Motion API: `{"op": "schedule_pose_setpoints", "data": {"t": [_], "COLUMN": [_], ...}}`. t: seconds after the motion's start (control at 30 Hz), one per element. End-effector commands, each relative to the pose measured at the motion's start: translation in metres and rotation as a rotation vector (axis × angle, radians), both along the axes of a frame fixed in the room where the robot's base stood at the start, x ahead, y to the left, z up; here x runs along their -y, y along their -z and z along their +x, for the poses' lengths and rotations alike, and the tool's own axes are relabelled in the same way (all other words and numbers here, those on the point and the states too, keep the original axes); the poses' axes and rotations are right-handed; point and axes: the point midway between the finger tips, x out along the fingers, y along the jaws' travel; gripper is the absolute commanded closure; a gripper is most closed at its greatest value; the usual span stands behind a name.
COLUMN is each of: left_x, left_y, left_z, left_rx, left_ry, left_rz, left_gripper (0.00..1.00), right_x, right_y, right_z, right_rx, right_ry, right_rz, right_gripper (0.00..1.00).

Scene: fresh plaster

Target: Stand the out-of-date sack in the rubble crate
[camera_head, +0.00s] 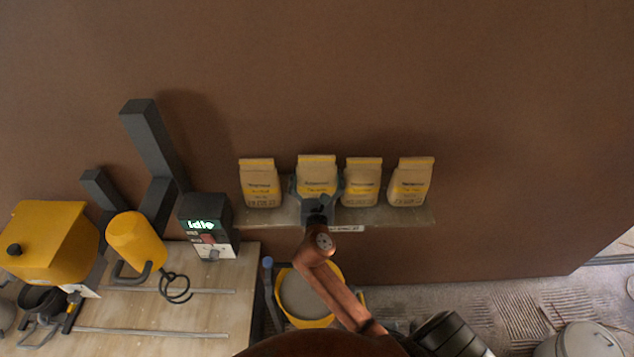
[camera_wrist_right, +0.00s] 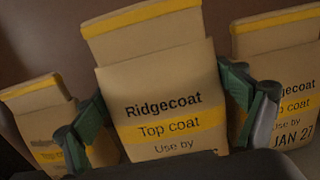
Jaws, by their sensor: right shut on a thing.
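Several beige paper sacks with yellow bands stand in a row on a narrow wall shelf (camera_head: 285,217). My right gripper (camera_head: 318,192) is shut on the second sack from the left (camera_head: 317,165), its fingers on both sides. I cannot tell whether this sack is clear of the shelf. In the right wrist view the held sack (camera_wrist_right: 160,95) reads "Ridgecoat Top coat Use by"; its date is hidden by my gripper (camera_wrist_right: 165,125). The sack to its right (camera_wrist_right: 285,95) shows "JAN 27". The left sack's (camera_wrist_right: 45,120) date is not readable. I cannot make out a rubble crate. My left gripper is not in view.
A yellow-rimmed bucket (camera_head: 328,319) stands below the shelf, under my right arm. At left, a wooden bench (camera_head: 200,325) holds a dark box with a lit "idle" display (camera_head: 203,225) and yellow equipment (camera_head: 137,240). A light round container (camera_head: 585,340) is at lower right.

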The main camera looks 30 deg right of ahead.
Motion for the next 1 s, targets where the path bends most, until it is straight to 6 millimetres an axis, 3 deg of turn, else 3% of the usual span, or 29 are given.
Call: {"op": "schedule_pose_setpoints", "data": {"t": [0.13, 0.4, 0.87, 0.9, 1.0], "left_x": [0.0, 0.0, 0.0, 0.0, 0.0], "left_y": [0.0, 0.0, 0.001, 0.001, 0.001], "left_z": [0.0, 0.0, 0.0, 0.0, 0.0], "left_rx": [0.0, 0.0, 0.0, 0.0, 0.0], "left_ry": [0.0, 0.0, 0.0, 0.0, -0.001], "left_rz": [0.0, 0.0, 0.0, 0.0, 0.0], "left_gripper": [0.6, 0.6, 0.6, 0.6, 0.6], "right_x": [0.003, 0.004, 0.004, 0.004, 0.004], "right_y": [0.003, 0.033, 0.039, 0.042, 0.042], "right_z": [0.004, 0.006, 0.006, 0.006, 0.006], "right_rx": [0.006, 0.003, 0.005, 0.0, 0.0], "right_ry": [-0.001, -0.001, -0.002, -0.001, -0.001], "right_rz": [-0.004, -0.002, -0.003, 0.0, 0.0], "right_gripper": [0.68, 0.68, 0.68, 0.07, 0.01]}}
